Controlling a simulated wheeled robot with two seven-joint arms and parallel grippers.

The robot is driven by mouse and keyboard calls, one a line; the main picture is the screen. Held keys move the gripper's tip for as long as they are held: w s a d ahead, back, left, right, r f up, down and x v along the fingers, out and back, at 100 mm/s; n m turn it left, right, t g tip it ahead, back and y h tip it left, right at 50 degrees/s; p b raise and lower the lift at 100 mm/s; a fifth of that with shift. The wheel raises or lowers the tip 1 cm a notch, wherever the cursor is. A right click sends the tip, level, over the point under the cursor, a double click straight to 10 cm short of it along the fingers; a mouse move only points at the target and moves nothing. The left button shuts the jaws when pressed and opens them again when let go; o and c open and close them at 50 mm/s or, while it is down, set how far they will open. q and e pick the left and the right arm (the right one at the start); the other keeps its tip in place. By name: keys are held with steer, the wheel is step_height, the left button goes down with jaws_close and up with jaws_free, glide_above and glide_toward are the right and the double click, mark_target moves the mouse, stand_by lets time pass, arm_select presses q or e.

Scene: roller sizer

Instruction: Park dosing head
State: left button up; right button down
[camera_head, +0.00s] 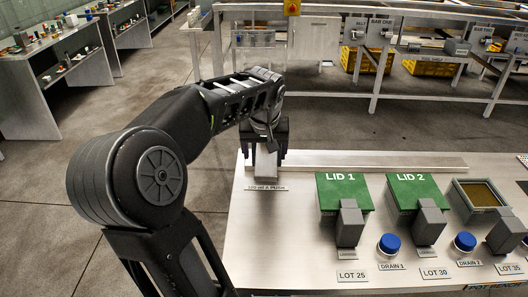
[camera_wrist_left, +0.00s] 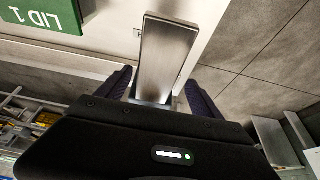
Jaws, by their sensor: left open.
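My left gripper (camera_head: 267,152) is over the far left corner of the bench, pointing down. Its jaws are open, with one dark finger on each side of a grey metal block (camera_head: 265,166). The left wrist view shows the block (camera_wrist_left: 168,50) between the two fingers (camera_wrist_left: 160,93); I cannot tell whether either finger touches it. The block, which may be the dosing head, appears to stand at the bench edge behind a small label (camera_head: 266,188) too small to read surely. Its far side is hidden by the gripper. My right gripper is not in view.
The bench (camera_head: 290,240) carries green LID 1 (camera_head: 343,190), green LID 2 (camera_head: 412,190), an open tray (camera_head: 455,196), grey blocks and blue knobs (camera_head: 389,243). A raised strip (camera_head: 380,161) runs along the back. The bench's left front area is clear.

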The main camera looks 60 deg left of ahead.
arm_select(q)
steer(key=v, duration=0.7)
steer(key=shift+s+d+r, duration=0.1)
steer(key=shift+s+r, duration=0.05)
stand_by(0.4)
